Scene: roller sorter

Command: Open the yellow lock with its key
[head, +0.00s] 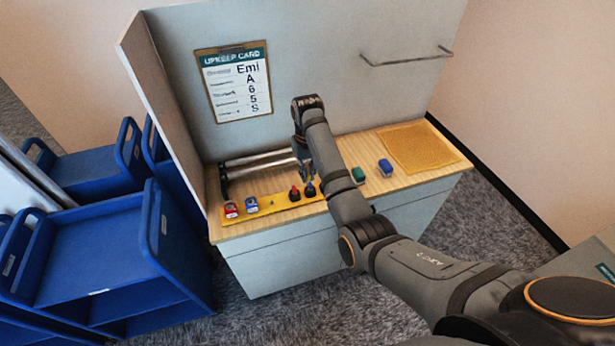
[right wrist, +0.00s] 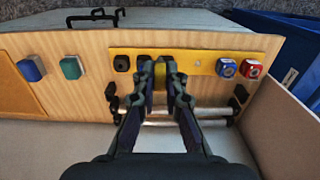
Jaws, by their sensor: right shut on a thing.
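A yellow strip (head: 279,205) lies along the bench front; it also shows in the right wrist view (right wrist: 211,61). My right gripper (right wrist: 160,78) points down over the strip beside the knobs. It is shut on a narrow yellow piece (right wrist: 160,84); I cannot tell whether this is the key. The fingers hide much of it. My left gripper is not in view.
Metal rollers (head: 260,163) lie behind the strip. A green block (head: 358,175), a blue block (head: 385,167) and an orange mat (head: 421,147) are to the right. A card (head: 236,84) hangs on the back panel. Blue carts (head: 100,255) stand left of the bench.

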